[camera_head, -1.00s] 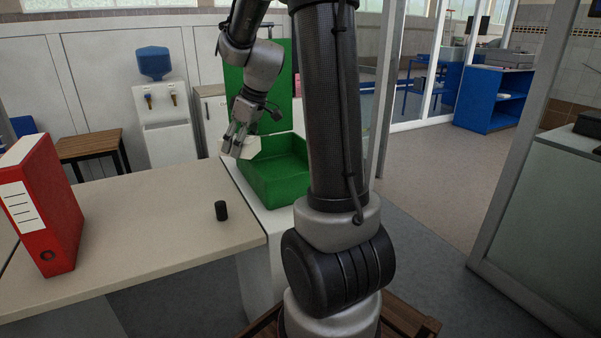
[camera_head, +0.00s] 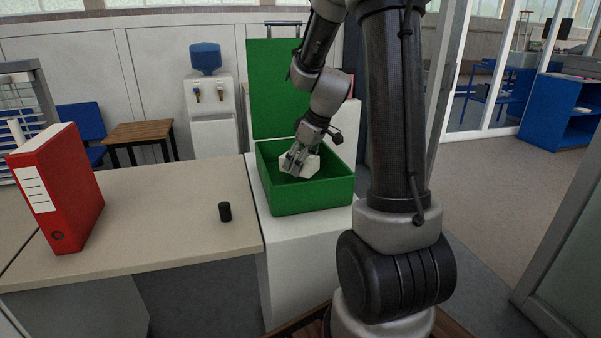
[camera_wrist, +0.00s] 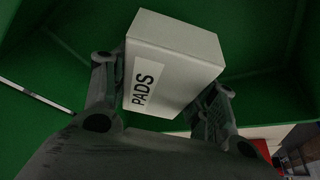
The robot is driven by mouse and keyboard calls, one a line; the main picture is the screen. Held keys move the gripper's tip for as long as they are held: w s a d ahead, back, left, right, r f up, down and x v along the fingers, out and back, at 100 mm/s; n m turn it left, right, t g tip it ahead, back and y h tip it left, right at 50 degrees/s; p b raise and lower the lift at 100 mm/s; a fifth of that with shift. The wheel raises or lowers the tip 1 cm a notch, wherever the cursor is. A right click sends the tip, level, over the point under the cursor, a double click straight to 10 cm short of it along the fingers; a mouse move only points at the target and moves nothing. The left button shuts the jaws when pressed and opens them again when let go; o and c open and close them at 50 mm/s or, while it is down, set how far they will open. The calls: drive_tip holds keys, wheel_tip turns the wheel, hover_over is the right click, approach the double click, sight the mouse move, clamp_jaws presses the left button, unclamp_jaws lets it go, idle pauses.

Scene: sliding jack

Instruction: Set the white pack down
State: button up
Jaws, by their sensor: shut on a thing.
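The white pack (camera_head: 309,164) is in my gripper (camera_head: 294,167), over the inside of the open green box (camera_head: 312,203) in the head view. In the wrist view the white pack (camera_wrist: 172,62) carries a label reading PADS and sits between the two fingers of my gripper (camera_wrist: 160,90), which is shut on it. Green walls surround it there. I cannot tell whether the pack touches the box floor.
The box's raised green lid (camera_head: 278,85) stands behind it. The box rests on a white stand (camera_head: 297,255). To the left, a beige table (camera_head: 160,225) holds a red binder (camera_head: 58,190) and a small black cylinder (camera_head: 225,211).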

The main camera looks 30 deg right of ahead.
drive_tip(key=shift+f, duration=1.7)
drive_tip(key=shift+f, duration=0.15)
drive_tip(key=o, duration=1)
